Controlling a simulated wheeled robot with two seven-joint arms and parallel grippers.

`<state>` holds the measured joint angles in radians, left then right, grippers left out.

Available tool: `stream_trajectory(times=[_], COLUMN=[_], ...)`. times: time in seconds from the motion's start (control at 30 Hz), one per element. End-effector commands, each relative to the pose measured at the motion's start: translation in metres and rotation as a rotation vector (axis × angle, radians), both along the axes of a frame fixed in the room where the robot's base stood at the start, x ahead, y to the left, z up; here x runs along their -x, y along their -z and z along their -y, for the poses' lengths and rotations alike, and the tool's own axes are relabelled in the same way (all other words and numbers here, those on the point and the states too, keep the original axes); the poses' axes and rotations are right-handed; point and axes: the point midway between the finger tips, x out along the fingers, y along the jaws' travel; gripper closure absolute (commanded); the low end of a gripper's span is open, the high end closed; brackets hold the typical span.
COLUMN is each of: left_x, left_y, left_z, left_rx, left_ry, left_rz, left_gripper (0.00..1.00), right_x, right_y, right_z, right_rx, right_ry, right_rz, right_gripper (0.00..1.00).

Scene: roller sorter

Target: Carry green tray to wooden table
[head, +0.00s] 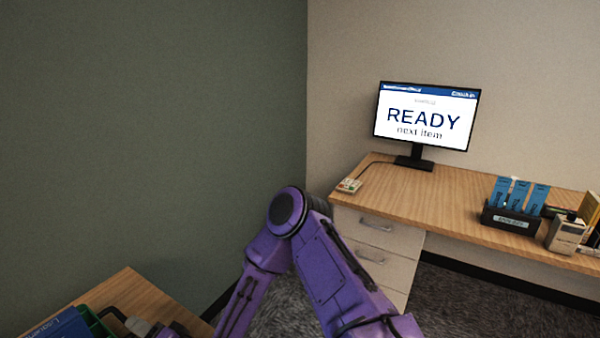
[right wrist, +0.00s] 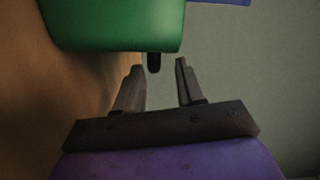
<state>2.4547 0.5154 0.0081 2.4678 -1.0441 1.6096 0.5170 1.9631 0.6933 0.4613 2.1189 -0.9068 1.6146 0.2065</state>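The green tray (head: 93,322) shows only as a corner at the bottom left of the head view, with blue items (head: 62,326) in it. It sits at a wooden surface (head: 140,290). In the right wrist view the green tray wall (right wrist: 115,25) fills the top. A dark handle-like part (right wrist: 154,62) hangs below it. My right gripper (right wrist: 160,75) is open, its two fingers apart on either side of that dark part, just short of the tray wall. I cannot tell whether they touch it. My left gripper is not in view.
A wooden desk (head: 450,200) with white drawers stands at the right. It holds a monitor (head: 426,117) reading READY, a black holder with blue cards (head: 512,216) and a small beige device (head: 565,233). A green wall (head: 150,130) is on the left. Carpet lies between.

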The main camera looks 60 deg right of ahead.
Motion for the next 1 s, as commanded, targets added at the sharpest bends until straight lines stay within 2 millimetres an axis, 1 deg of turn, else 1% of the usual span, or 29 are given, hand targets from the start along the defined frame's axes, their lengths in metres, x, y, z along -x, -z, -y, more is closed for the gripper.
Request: stream_trajectory(times=[1.0], left_x=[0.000], left_y=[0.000], left_z=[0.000], left_rx=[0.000], left_ry=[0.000], left_rz=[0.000], left_gripper=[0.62], right_x=[0.061], right_y=[-0.001], right_z=[0.005], right_rx=[-0.001], right_ry=[0.000], right_rz=[-0.001], right_gripper=[0.62])
